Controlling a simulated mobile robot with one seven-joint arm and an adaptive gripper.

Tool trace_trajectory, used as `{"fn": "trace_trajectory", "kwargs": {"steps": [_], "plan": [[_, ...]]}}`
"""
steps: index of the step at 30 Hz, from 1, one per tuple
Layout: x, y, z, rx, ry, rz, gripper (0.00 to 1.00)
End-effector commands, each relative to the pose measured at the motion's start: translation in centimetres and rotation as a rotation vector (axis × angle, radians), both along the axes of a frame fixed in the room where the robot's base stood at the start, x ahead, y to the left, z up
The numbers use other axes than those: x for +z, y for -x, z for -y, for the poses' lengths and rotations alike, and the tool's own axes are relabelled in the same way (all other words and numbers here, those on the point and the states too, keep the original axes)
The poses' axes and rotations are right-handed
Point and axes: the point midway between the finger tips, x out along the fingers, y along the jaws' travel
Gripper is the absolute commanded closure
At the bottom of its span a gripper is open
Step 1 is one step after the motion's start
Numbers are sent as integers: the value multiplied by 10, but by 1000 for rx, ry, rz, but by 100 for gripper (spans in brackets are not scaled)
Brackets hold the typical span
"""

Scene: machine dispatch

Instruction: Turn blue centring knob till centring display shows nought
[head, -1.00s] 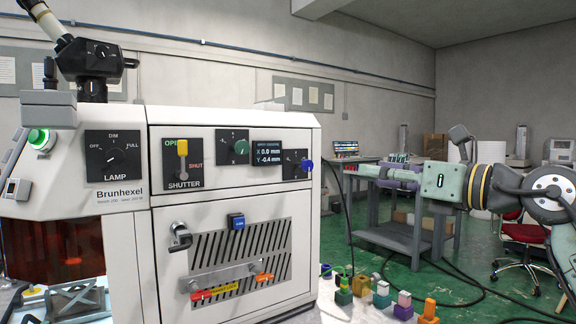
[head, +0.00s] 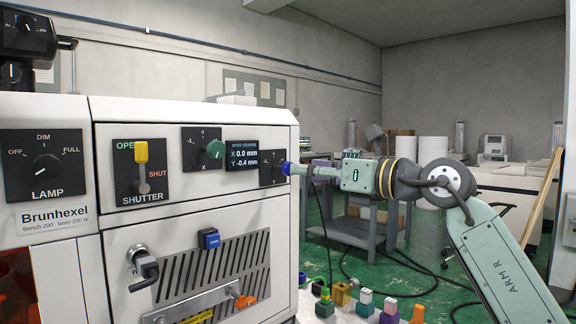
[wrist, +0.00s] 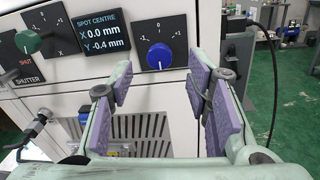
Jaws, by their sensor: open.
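The blue centring knob (wrist: 159,56) sits on a small black dial plate on the white machine's front; in the head view the blue knob (head: 286,168) shows at the panel's right end. The centring display (wrist: 104,35) beside it reads X 0.0 mm and Y -0.4 mm; it also shows in the head view (head: 244,158). My gripper (wrist: 163,85) is open, its purple-padded fingers apart and empty, with the knob in line between and beyond them. In the head view my gripper (head: 307,170) is close to the knob; contact cannot be told.
A green knob (head: 215,149) is left of the display, and a yellow shutter lever (head: 141,152) further left. A blue button (head: 209,239) and a grey handle (head: 143,267) are below. Several coloured blocks stand at lower right.

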Motion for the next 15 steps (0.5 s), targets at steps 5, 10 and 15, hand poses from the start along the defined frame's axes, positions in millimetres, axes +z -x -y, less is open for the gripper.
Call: {"fn": "trace_trajectory", "kwargs": {"steps": [5,10,15], "plan": [[2,-22,-27,3,0,-2,55],[1,-35,-41,1,0,-1,55],[0,-39,-45,0,-1,-1,55]]}}
